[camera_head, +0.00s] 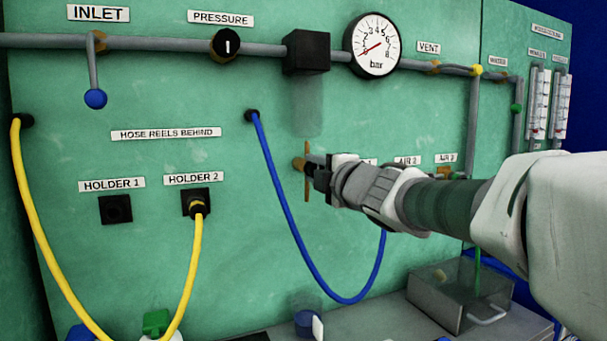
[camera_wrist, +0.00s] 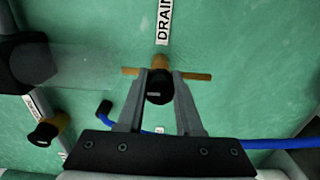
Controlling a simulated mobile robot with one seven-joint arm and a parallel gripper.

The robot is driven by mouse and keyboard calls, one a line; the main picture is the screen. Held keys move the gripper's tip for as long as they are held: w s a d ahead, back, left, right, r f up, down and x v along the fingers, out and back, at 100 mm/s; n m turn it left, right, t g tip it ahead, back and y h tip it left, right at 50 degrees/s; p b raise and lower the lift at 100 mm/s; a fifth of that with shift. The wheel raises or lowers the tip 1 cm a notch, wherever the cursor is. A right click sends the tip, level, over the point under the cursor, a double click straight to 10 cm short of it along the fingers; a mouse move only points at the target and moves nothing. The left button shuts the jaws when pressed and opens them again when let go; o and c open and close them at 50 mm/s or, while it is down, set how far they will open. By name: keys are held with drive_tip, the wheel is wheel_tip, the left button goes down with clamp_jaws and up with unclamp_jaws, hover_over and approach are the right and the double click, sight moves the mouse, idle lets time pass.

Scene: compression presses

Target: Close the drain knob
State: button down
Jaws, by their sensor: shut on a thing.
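The drain knob is a small black knob (camera_wrist: 158,92) on a brass fitting with a thin brass crossbar (camera_wrist: 196,76), beside the DRAIN label (camera_wrist: 164,22) in the wrist view. A white mark shows on the knob's face. In the head view the brass crossbar (camera_head: 307,188) stands upright against the green panel, and the knob itself is hidden by my gripper (camera_head: 318,172). My gripper (camera_wrist: 160,82) is shut on the knob, with one grey finger on each side of it.
A blue hose (camera_head: 284,204) hangs just left of and below my gripper. A black block (camera_head: 306,52) and a gauge (camera_head: 376,47) sit above. A yellow hose (camera_head: 190,265) runs to HOLDER 2. A metal box (camera_head: 435,300) stands below right. Another brass-and-black knob (camera_wrist: 45,132) is nearby.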

idle(0.5)
drive_tip(key=c, duration=0.6)
unclamp_jaws()
drive_tip(key=shift+o, duration=0.2)
drive_tip(key=p+v, duration=0.4)
drive_tip(key=v, duration=1.3)
drive_tip(key=shift+s+p, duration=0.2)
drive_tip(key=shift+p, duration=0.1)
drive_tip(key=shift+d, duration=0.2)
